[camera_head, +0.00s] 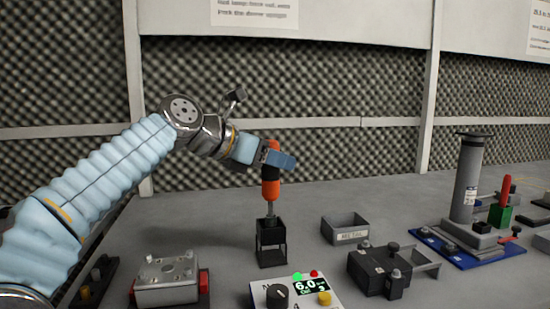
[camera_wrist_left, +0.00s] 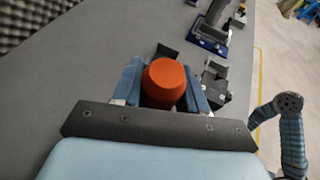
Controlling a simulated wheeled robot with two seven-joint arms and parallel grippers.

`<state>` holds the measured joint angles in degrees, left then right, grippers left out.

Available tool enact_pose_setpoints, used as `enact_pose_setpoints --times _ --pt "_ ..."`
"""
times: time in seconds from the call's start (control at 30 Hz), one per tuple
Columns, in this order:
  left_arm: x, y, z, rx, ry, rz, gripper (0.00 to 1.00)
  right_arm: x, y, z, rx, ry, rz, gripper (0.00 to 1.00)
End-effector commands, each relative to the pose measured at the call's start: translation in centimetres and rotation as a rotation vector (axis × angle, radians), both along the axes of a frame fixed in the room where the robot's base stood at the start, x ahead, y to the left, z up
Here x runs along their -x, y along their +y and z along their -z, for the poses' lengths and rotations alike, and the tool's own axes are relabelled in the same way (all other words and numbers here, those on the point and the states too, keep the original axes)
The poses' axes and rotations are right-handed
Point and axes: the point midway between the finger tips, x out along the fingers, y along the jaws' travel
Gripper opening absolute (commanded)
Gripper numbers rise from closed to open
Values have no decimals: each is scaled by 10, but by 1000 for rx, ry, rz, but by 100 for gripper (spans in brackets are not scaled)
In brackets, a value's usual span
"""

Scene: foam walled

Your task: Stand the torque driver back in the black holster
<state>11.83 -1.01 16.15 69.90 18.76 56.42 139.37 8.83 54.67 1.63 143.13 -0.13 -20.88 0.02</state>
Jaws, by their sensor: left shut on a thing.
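The torque driver (camera_head: 270,186) has an orange and black handle and a grey shaft, and it is upright. My left gripper (camera_head: 277,158) is shut on the driver near the top of its handle. The black holster (camera_head: 271,245) is an open frame standing on the table, directly below the driver. The shaft's lower end is at the holster's top opening in the head view; I cannot tell how deep it sits. In the left wrist view the orange handle end (camera_wrist_left: 164,82) is between the two blue fingers. My right gripper is not seen.
A grey tray (camera_head: 345,234) and a black clamp block (camera_head: 380,268) stand right of the holster. A control box with a dial and display (camera_head: 297,294) is in front. A metal fixture (camera_head: 166,281) is at front left. A grey column (camera_head: 467,180) stands on a blue plate at right.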

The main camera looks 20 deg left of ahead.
Motion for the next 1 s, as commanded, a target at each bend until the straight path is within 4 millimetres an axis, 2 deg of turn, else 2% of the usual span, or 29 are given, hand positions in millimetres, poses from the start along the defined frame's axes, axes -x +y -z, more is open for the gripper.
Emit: enact_pose_setpoints --times 1.0 --pt "0 0 25 0 -2 -1 0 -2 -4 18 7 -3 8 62"
